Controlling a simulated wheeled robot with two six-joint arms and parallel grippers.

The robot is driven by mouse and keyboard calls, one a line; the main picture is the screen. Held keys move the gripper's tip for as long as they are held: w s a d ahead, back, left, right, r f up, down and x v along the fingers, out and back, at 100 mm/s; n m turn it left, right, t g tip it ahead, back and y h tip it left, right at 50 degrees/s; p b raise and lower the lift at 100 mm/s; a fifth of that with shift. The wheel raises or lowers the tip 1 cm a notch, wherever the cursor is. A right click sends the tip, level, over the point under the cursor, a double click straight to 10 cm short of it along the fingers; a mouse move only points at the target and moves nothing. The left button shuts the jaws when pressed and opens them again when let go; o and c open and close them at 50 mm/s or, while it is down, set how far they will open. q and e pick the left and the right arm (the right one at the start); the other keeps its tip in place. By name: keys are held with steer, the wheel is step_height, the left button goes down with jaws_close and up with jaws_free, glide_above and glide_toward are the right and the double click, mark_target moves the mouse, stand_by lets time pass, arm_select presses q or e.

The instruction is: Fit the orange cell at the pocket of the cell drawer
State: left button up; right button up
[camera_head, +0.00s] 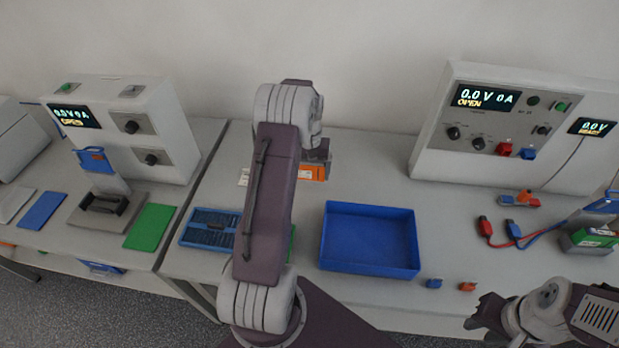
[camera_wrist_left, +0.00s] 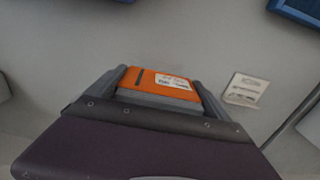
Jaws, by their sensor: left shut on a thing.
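The orange cell (camera_head: 313,173) is in my left gripper (camera_head: 318,158), above the back of the middle table. In the left wrist view the orange cell (camera_wrist_left: 160,85) sits between the two grey fingers of the left gripper (camera_wrist_left: 160,88), its white label facing the camera. A grey base with a dark pocket-like recess (camera_head: 103,207), probably the cell drawer, is in front of the left instrument, well left of the cell. My right gripper (camera_head: 480,312) is at the lower right, apart from the cell; its jaw opening is unclear.
An empty blue tray (camera_head: 370,270) stands right of my left arm. A blue divided tray (camera_head: 205,230) is left of it, partly hidden. A green mat (camera_head: 150,227) lies beside the grey base. Red and blue leads (camera_head: 515,238) lie at right. A white card (camera_wrist_left: 245,90) lies near the cell.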

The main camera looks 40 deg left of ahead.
mark_target(310, 179)
arm_select(q)
step_height(310, 179, down, 3)
steer(key=shift+w+f+p, duration=0.1)
steer(key=shift+f+p, duration=0.05)
steer(key=shift+p, duration=0.2)
steer(key=shift+f, duration=0.45)
steer(key=shift+f, duration=0.1)
steer(key=o, duration=1.5)
steer(key=shift+o, duration=0.2)
step_height(310, 179, up, 12)
steer(key=shift+d+r+b, duration=0.1)
steer(key=shift+r+b, duration=0.1)
steer(key=shift+b, duration=0.35)
steer(key=s+d+f+m, duration=0.1)
steer(key=s+d+m, duration=0.1)
steer(key=s+d, duration=0.6)
steer(key=s+d+f+m+t, duration=0.1)
steer(key=s+d+f+m, duration=0.1)
steer(key=s+d, duration=0.7)
steer(key=d+m, duration=0.1)
steer(key=d, duration=0.2)
steer(key=shift+d+m, duration=0.25)
steer(key=shift+m, duration=0.05)
